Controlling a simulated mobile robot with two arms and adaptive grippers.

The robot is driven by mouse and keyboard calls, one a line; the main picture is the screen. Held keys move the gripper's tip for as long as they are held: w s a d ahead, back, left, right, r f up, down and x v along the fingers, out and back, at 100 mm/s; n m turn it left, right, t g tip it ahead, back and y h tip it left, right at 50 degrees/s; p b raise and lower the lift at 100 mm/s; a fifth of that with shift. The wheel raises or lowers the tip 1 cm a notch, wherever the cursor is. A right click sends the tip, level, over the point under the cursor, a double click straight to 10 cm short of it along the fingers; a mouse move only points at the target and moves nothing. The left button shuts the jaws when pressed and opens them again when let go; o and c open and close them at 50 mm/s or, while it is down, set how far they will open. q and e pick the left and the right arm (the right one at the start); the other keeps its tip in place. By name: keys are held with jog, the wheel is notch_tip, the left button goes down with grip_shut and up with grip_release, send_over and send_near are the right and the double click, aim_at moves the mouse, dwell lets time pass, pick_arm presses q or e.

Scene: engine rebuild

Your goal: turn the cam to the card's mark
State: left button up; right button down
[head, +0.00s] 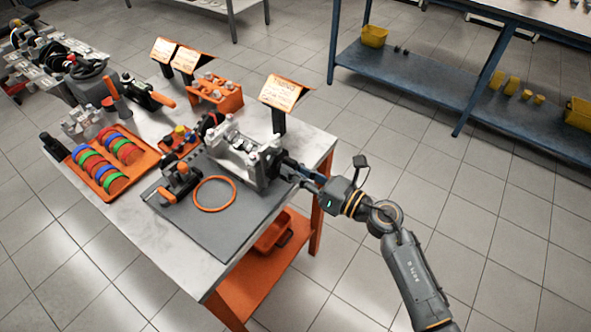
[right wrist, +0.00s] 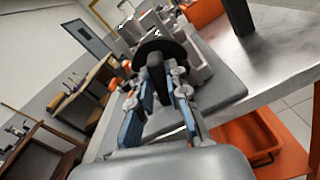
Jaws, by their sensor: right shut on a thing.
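The grey engine block (head: 236,152) stands on the dark mat (head: 232,228) on the workbench. At its right end is a dark round part (head: 271,161), likely the cam's end. In the right wrist view a black disc (right wrist: 160,48) shows just beyond the fingers. The cam's angle and any mark cannot be made out. My left gripper is not in view.
An orange ring (head: 215,194) and a black-and-orange tool (head: 178,181) lie on the mat. An orange tray (head: 114,163) of coloured rings sits left. The mat's front is clear.

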jog(key=shift+w+d+f+m+p, duration=0.15)
jog(key=shift+m+p, duration=1.65)
jog(key=shift+m, duration=1.6)
jog(key=shift+f+m+p, duration=0.1)
jog(key=shift+m+p, duration=1.7)
jog(key=shift+m, duration=1.6)
jog(key=c, duration=1.3)
grip_release()
